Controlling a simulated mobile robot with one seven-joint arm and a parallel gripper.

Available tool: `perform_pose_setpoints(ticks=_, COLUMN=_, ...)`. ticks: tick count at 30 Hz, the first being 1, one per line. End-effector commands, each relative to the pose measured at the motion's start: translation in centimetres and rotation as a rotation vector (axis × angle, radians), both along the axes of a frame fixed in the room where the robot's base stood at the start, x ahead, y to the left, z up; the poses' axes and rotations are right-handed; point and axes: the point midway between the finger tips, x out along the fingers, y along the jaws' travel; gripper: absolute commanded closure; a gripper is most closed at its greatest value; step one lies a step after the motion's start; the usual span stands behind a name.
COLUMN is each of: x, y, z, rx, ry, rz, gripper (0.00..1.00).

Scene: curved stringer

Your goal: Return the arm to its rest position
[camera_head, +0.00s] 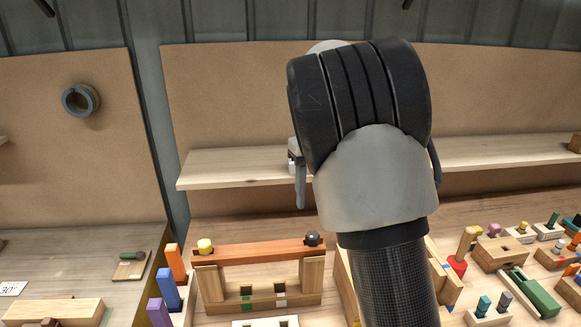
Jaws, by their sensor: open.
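My arm rises from the bottom of the head view, right of the middle, with its dark wrist in front of the back wall. My gripper (300,184) is mostly hidden behind the wrist. One grey finger shows at the left, pointing down, and a dark sliver shows at the right edge. The jaws are open. I see nothing held, though the space between the fingers is hidden. The gripper appears above the bench, in front of the wooden shelf (230,167).
A reddish-brown beam (258,253) lies across wooden supports, with a yellow knob and a dark ball on it. Orange, blue and purple blocks (168,289) stand left of it. Several peg blocks and a green block (535,292) crowd the right. A grey ring (80,100) hangs on the left panel.

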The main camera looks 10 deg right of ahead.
Motion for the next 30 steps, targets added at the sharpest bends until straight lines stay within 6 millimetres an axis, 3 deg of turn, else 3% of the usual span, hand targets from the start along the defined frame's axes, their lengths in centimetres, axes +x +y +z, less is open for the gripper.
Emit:
perform_pose_setpoints(ticks=7, x=-7.3, y=-0.9, z=5.1, rx=0.045, ry=-0.150, rz=0.665, gripper=0.50)
perform_pose_setpoints(ticks=14, x=-15.8, y=-0.3, z=7.8, rx=-0.096, ry=-0.306, rz=1.454, gripper=0.50)
perform_pose_setpoints(ticks=21, x=-24.1, y=0.3, z=7.4, rx=-0.431, ry=-0.309, rz=2.249, gripper=0.50)
perform_pose_setpoints(ticks=25, x=-26.9, y=0.3, z=6.3, rx=-0.597, ry=-0.225, rz=2.555, gripper=0.50)
perform_pose_setpoints(ticks=30, x=-28.5, y=0.2, z=5.3, rx=-0.708, ry=-0.131, rz=2.755, gripper=0.50)
